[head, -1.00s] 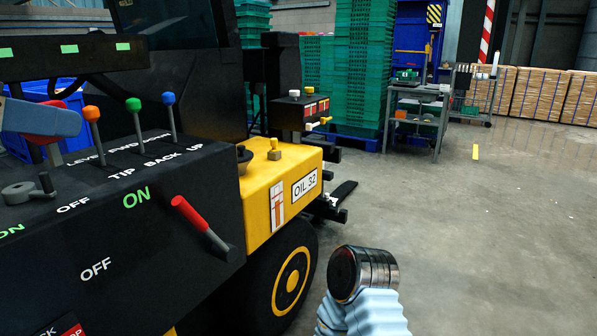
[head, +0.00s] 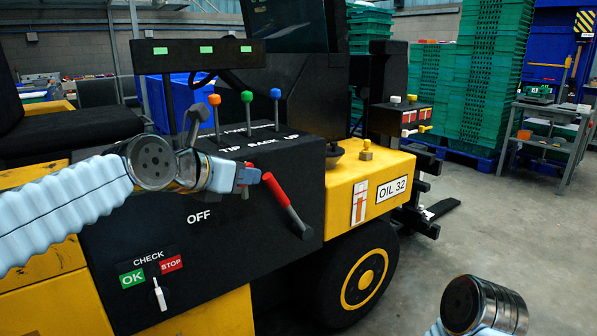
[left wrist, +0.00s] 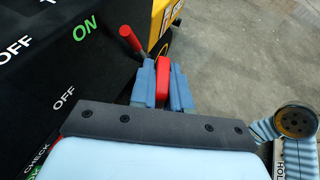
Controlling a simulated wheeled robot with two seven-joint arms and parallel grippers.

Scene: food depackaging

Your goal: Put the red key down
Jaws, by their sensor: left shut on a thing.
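My left gripper (head: 248,178) is in front of the machine's black panel. In the left wrist view its two blue-grey fingers (left wrist: 162,88) are shut on the red key (left wrist: 178,78), which shows between and just beyond them. In the head view the key is mostly hidden by the fingers. The gripper is close to the red-handled lever (head: 274,188) on the panel; I cannot tell whether they touch. That lever also shows in the left wrist view (left wrist: 130,40), just left of the fingers. My right gripper is out of view; only part of that arm shows.
The black panel (head: 240,235) carries orange, green and blue knobbed levers (head: 247,110) and a check switch (head: 159,294). A yellow block marked OIL 32 (head: 345,185) stands right of it, above a wheel (head: 365,280). Open floor (head: 520,230) lies at right.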

